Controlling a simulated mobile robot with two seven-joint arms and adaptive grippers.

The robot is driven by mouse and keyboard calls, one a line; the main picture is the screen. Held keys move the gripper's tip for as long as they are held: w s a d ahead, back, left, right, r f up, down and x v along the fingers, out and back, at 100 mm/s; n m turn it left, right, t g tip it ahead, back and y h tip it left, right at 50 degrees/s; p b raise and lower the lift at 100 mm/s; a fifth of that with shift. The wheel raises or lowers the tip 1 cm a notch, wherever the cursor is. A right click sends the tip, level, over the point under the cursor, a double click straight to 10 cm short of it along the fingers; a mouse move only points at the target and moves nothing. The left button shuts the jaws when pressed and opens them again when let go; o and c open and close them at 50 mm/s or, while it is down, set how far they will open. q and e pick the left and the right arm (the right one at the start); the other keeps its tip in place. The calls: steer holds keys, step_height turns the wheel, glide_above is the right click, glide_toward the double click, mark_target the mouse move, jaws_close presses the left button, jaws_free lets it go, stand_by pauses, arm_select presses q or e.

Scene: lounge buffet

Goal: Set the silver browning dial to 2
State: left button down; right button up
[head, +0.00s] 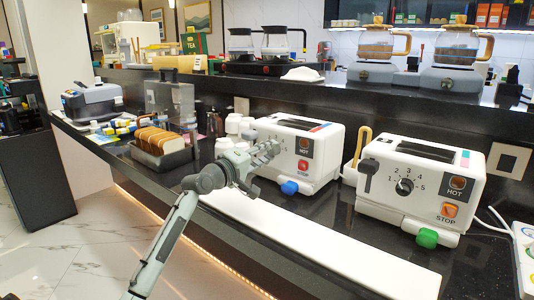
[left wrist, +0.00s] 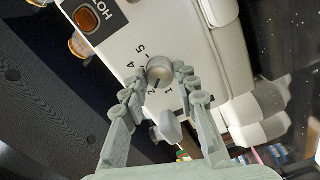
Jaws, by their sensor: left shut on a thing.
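The left white toaster (head: 318,139) has a HOT window, a red STOP button (head: 302,166) and a blue knob (head: 289,187). Its silver browning dial (left wrist: 160,69) shows in the left wrist view, with 1, 2, 4 and 5 legible around it. A dark mark on the dial's edge lies near the 2, but I cannot tell exactly where it points. My left gripper (left wrist: 160,86) is shut on the dial, one finger on each side. In the head view, my left gripper (head: 266,152) covers most of the dial. My right gripper is not in view.
A second white toaster (head: 425,165) with a black dial (head: 404,186) and green knob stands to the right. A rack of toast (head: 165,158) and white cups (head: 224,146) are to the left. A grey lever knob (left wrist: 170,126) sits close below the dial in the wrist view.

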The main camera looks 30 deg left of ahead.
arm_select(q)
steer(key=shift+r, duration=0.1)
stand_by(0.5)
steer(key=c, duration=1.2)
jaws_free()
steer(key=s, duration=0.8)
steer(key=s+a, duration=0.1)
steer(key=s, duration=0.3)
